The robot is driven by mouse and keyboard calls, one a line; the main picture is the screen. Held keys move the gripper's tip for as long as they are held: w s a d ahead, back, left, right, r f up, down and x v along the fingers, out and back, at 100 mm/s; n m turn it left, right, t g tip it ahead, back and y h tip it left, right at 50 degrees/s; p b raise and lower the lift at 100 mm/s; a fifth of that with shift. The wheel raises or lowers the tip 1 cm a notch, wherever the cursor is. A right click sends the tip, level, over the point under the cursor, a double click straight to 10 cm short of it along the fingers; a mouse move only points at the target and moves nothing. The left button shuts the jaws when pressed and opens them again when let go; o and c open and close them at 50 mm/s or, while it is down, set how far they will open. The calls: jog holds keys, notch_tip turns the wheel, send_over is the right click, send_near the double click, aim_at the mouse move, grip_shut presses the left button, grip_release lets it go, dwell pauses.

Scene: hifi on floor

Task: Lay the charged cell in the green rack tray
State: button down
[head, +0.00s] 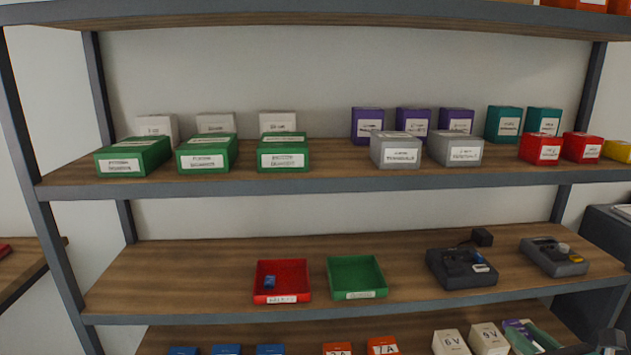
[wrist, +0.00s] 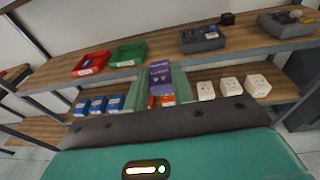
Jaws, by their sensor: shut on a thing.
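My gripper (wrist: 160,84) is shut on a purple block with white lettering (wrist: 160,72), held between its two green fingers. The gripper (head: 532,338) and the purple block (head: 514,325) also show at the lower right of the head view. Whether this block is a charged cell I cannot tell. The green tray (head: 356,259) stands on the middle shelf and looks empty; it is also in the wrist view (wrist: 128,53). It is apart from the gripper, up and to the left. A red tray (head: 291,268) beside it holds a small blue cell (head: 269,282).
Two dark devices (head: 455,270) (head: 545,262) stand right of the trays on the middle shelf. Green, grey, purple and other boxes fill the shelf above. White boxes (head: 450,343) and blue boxes (wrist: 98,105) stand on the lower shelf. The middle shelf's left part is clear.

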jog(key=w+a+f+n+y, duration=0.25)
jog(key=w+a+f, duration=0.55)
jog(key=w+a, duration=0.6)
jog(key=w+a+f, duration=0.3)
jog(key=a+f, duration=0.6)
jog(key=shift+w+g+y, duration=0.3)
jog(key=shift+w+y, duration=0.05)
jog(key=shift+y, duration=0.1)
